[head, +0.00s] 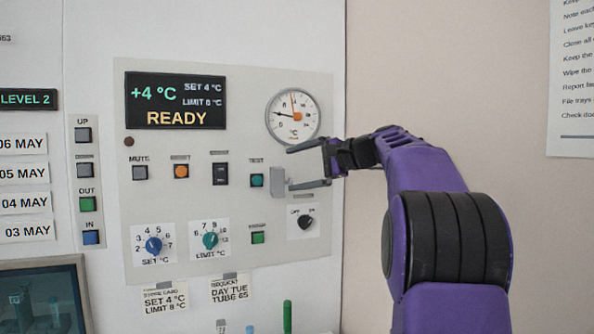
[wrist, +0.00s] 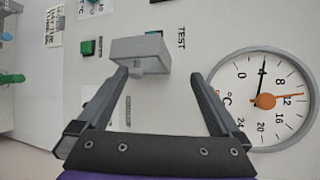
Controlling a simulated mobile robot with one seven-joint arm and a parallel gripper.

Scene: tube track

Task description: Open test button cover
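The teal test button (head: 257,180) sits under the TEST label on the panel and shows uncovered in the head view. The grey test button cover (head: 278,181) stands out from the panel just right of it. In the wrist view the cover (wrist: 137,54) is a grey box shape with a small tab, hiding most of the button. My gripper (head: 289,169) is open, its fingers apart, right of the cover; it also shows in the wrist view (wrist: 158,76). Its lower finger overlaps the cover's edge; I cannot tell whether it touches. Nothing is between the fingertips.
A round dial (head: 293,116) is above the gripper, close to the upper finger. A black OFF/ON knob (head: 306,223) lies below. A green button (head: 258,238) and a teal limit knob (head: 210,240) are lower left. The beige wall (head: 450,60) at right is bare nearby.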

